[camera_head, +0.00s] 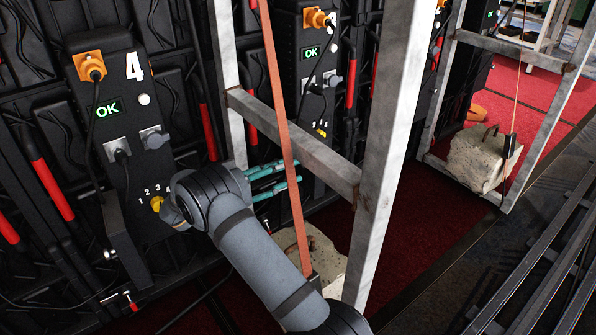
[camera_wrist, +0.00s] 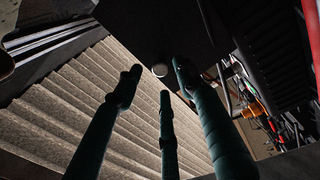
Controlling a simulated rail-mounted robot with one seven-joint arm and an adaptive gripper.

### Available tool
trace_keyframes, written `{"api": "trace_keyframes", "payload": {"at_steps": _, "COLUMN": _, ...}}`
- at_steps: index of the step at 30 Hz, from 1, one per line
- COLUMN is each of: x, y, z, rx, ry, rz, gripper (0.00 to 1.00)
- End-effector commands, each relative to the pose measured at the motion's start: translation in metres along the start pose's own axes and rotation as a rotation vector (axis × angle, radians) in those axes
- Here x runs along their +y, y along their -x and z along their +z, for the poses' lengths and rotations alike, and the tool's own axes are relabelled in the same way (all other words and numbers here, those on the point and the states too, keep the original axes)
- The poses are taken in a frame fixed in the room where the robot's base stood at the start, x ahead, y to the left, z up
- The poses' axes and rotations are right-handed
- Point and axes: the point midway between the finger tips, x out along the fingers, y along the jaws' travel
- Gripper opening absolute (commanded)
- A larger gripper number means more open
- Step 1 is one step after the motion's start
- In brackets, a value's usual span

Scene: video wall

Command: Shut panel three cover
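Panel four (camera_head: 112,130), a black box marked 4 with an OK display, hangs at left in the head view. A similar black panel (camera_head: 310,70) with an OK display is at top middle. My gripper (camera_head: 292,172) has teal fingers, spread apart and empty, in front of and below the middle panel.
A grey metal frame (camera_head: 385,150) with a crossbar (camera_head: 300,145) stands close to my gripper. A reddish strap (camera_head: 283,120) passes by the fingers. Stone-like weights (camera_head: 478,160) rest on the red carpet (camera_head: 365,235). Cables and orange plugs (camera_head: 88,66) stick out from the panels.

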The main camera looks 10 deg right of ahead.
Motion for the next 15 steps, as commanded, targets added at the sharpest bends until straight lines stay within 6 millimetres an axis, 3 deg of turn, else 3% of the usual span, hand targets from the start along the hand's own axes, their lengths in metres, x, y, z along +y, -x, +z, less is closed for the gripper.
{"api": "trace_keyframes", "payload": {"at_steps": 6, "x": -0.001, "y": -0.027, "z": 0.002, "rx": 0.000, "ry": 0.000, "rz": -0.002, "gripper": 0.39}}
{"api": "trace_keyframes", "payload": {"at_steps": 15, "x": 0.000, "y": -0.034, "z": 0.000, "rx": -0.001, "ry": 0.001, "rz": -0.002, "gripper": 0.39}}
